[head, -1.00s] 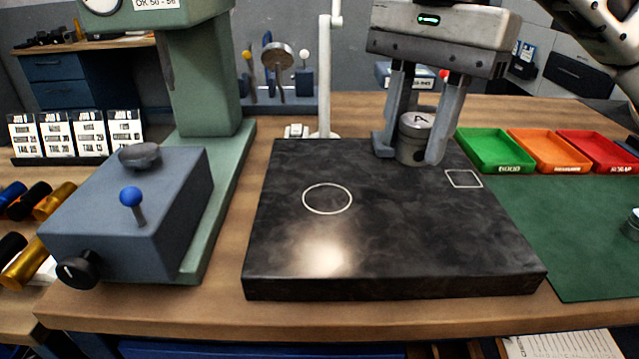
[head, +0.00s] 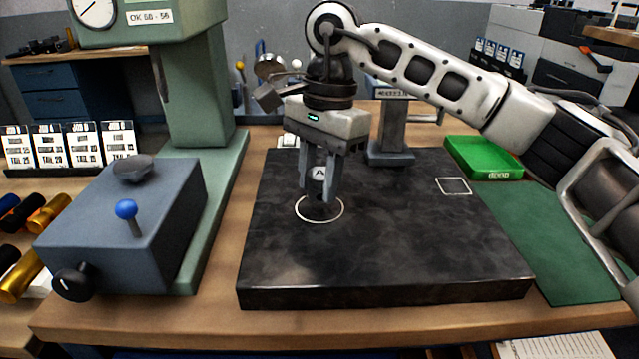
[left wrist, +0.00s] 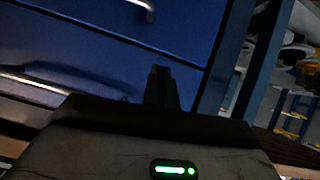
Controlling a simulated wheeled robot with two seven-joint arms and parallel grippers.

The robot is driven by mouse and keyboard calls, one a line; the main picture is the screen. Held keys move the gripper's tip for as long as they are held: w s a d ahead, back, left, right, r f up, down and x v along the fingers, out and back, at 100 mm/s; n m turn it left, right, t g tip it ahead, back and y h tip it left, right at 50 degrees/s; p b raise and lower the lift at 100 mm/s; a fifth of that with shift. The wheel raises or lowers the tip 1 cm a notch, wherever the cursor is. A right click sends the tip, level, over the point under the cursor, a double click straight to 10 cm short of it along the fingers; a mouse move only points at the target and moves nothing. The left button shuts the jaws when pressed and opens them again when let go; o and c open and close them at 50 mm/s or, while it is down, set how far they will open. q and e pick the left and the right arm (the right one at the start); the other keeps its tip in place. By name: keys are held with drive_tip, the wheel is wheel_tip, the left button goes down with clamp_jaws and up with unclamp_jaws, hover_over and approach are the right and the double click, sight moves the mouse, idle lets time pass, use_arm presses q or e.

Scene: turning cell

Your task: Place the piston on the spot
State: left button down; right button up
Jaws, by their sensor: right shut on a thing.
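The piston (head: 319,174), a grey cylinder with an "A" on its top, is upright between the fingers of my right gripper (head: 319,188). The right gripper is shut on it. Both are at the white circle (head: 341,218) marked on the black stone plate (head: 400,240). The fingers hide much of the piston's side. A dark patch lies under it inside the circle, and I cannot tell whether its base touches the plate. My left gripper (left wrist: 162,88) shows only in the left wrist view, dark, before blue drawers; its opening is unclear.
A white square outline (head: 453,186) is on the plate's right side. A grey stand (head: 391,140) is at its back edge. A green press (head: 205,110) and grey box (head: 130,225) stand left. A green tray (head: 485,158) is back right. The plate's front is clear.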

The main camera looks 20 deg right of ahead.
drive_tip(key=shift+f, duration=0.8)
drive_tip(key=shift+f, duration=0.1)
drive_tip(key=o, duration=1)
drive_tip(key=shift+f, duration=0.1)
drive_tip(key=r, duration=0.4)
drive_tip(key=d+r, duration=0.1)
drive_tip(key=r, duration=0.7)
drive_tip(key=shift+w+d+r+p, duration=0.15)
drive_tip(key=shift+w+d+p, duration=0.2)
